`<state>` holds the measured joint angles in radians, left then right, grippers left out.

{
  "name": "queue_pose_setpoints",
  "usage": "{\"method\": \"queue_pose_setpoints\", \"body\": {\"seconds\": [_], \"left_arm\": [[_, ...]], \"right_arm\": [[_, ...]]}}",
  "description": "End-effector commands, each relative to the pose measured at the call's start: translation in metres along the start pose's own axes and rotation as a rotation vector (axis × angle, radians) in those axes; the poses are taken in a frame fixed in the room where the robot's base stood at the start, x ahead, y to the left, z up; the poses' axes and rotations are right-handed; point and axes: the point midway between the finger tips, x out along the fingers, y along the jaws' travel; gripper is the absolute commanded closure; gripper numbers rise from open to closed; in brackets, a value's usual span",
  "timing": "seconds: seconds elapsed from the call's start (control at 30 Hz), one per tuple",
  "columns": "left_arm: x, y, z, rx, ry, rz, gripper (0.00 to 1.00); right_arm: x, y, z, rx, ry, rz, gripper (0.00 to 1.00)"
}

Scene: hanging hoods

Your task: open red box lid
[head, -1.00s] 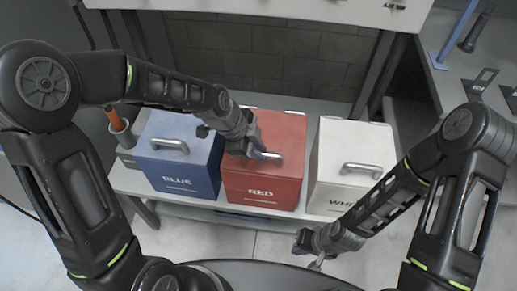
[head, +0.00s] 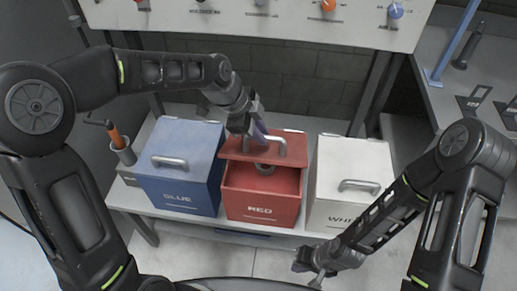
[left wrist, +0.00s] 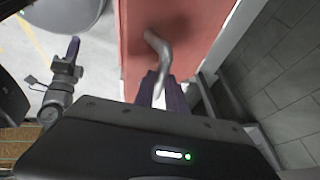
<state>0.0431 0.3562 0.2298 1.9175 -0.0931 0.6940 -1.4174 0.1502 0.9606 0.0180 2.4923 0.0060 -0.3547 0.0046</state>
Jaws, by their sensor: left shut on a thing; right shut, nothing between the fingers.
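The red box (head: 258,206) stands in the middle of the bench, with RED on its front. Its red lid (head: 292,150) is raised at the front and tilted back, with a gap above the box. A grey part shows in the gap. My left gripper (head: 262,137) is shut on the lid's metal handle (head: 278,142). In the left wrist view the purple fingers (left wrist: 160,92) are at the handle (left wrist: 157,48), against the red lid (left wrist: 190,30). My right gripper (head: 312,268) is shut and empty, low in front of the white box.
The closed blue box (head: 183,190) stands close on the left, the closed white box (head: 345,165) on the right. A holder with an orange-handled tool (head: 117,138) is left of the blue box. A panel with knobs (head: 270,22) hangs above the bench.

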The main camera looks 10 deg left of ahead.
Motion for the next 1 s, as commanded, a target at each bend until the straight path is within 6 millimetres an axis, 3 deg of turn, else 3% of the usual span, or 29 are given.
{"method": "queue_pose_setpoints", "body": {"seconds": [0.03, 0.23, 0.73, 0.77, 1.0], "left_arm": [[-0.003, -0.011, 0.002, -0.005, -0.002, -0.014, 1.0], [-0.011, -0.027, -0.001, -0.008, -0.002, -0.012, 1.0], [-0.012, -0.031, 0.0, -0.01, -0.004, -0.006, 1.0], [-0.011, -0.031, 0.0, -0.01, -0.005, -0.005, 0.83], [-0.013, -0.03, -0.002, -0.007, -0.003, -0.003, 0.63]], "right_arm": [[0.0, 0.0, 0.0, 0.0, 0.0, 0.0, 1.0], [-0.001, 0.0, 0.0, 0.001, -0.001, 0.001, 1.0], [-0.002, 0.0, 0.001, 0.001, -0.001, 0.001, 1.0], [-0.002, 0.0, 0.001, 0.001, -0.001, 0.001, 1.0], [-0.002, 0.0, 0.0, 0.001, -0.001, 0.001, 1.0]]}}
